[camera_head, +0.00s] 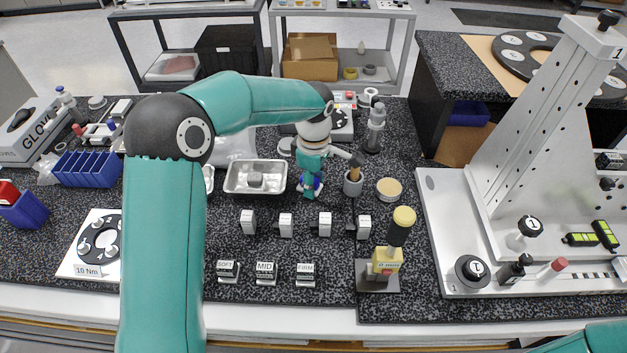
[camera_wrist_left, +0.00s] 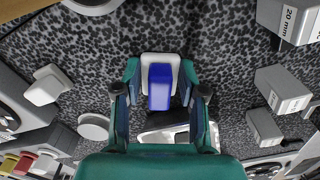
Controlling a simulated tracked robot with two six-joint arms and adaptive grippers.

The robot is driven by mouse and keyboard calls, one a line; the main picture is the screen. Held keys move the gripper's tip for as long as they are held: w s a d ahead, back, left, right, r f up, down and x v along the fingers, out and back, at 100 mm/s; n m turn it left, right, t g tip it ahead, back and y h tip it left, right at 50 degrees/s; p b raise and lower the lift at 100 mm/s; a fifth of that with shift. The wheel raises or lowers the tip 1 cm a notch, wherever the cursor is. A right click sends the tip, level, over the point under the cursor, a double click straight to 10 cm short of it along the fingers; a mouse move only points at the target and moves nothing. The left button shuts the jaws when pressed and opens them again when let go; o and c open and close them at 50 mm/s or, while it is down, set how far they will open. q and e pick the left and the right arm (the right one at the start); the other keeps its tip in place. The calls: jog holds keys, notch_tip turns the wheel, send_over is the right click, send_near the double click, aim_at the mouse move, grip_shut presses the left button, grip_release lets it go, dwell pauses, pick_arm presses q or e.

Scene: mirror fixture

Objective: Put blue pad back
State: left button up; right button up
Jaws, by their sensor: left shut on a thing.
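My left gripper (camera_head: 311,191) reaches down over the middle of the speckled bench. In the left wrist view its fingers (camera_wrist_left: 159,92) stand on both sides of the blue pad (camera_wrist_left: 159,88), which they grip. The pad has a white part (camera_wrist_left: 160,60) at its far end. In the head view only a little of the blue pad (camera_head: 309,182) shows between the fingers. The bench surface shows beyond it. Blocks marked SOFT (camera_head: 228,270), MID (camera_head: 265,272) and FIRM (camera_head: 306,273) stand along the front. My right gripper is out of view.
A metal tray (camera_head: 236,188) with a grey block lies left of the gripper. A cup (camera_head: 352,187) with a brush and a round tan-topped dish (camera_head: 389,189) stand to the right. Several small labelled blocks (camera_head: 285,226) form a row in front. A white fixture (camera_head: 440,220) fills the right side.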

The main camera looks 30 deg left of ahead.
pick_arm(q)
jog(key=shift+f, duration=0.1)
jog(key=o, duration=1.1)
notch_tip(320, 180, up, 12)
jog(key=shift+s, duration=0.1)
